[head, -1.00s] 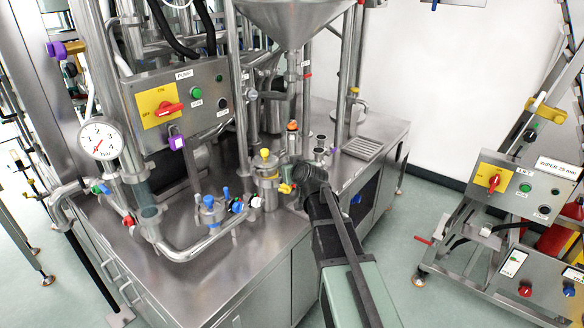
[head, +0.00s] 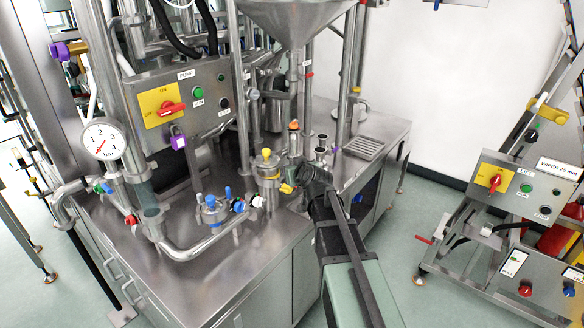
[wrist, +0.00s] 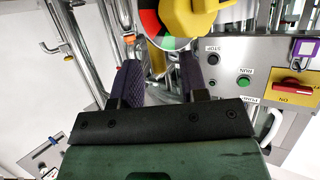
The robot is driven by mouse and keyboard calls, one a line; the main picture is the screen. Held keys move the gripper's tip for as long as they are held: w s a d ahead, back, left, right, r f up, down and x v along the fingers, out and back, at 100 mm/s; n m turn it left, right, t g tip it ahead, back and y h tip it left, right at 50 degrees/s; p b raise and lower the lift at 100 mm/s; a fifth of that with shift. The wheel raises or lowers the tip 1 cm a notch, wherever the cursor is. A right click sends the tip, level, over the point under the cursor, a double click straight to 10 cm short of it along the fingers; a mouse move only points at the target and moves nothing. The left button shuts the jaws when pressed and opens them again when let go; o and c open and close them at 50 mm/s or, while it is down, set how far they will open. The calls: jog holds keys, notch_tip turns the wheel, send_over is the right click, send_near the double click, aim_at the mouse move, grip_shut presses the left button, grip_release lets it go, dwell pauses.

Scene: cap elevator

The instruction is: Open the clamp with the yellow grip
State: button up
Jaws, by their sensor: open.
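A small steel vessel (head: 268,183) with a yellow top knob (head: 265,153) stands on the steel bench. The clamp's yellow grip (head: 286,188) sticks out low on its right side. My gripper (head: 302,176) is just right of this grip, with its fingertips partly hidden by its own dark body. In the wrist view my gripper (wrist: 156,78) is open, its two dark fingers apart. A yellow part (wrist: 158,62) shows between the fingers; I cannot tell whether they touch it. A large yellow knob (wrist: 190,20) on a coloured disc looms at the top.
Blue-handled valves (head: 211,201) stand left of the vessel. An orange-topped fitting (head: 294,126) and steel cups (head: 321,150) are behind it. The pump control box (head: 178,105) is at the back left. The bench front (head: 215,265) is clear.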

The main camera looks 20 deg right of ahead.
jog(key=p+v, duration=0.2)
jog(key=v, duration=0.6)
jog(key=shift+s+r+p, duration=0.15)
jog(key=shift+s+p, duration=0.15)
jog(key=shift+p, duration=0.05)
jog(key=s+a+f+g, duration=0.5)
jog(key=s+a+g, duration=0.1)
jog(key=s, duration=0.3)
jog(key=s+a+f+g, duration=0.5)
jog(key=s+a+g, duration=0.1)
jog(key=s, duration=0.4)
jog(key=shift+a+f+g, duration=0.2)
jog(key=shift+f+g, duration=0.1)
jog(key=shift+g, duration=0.5)
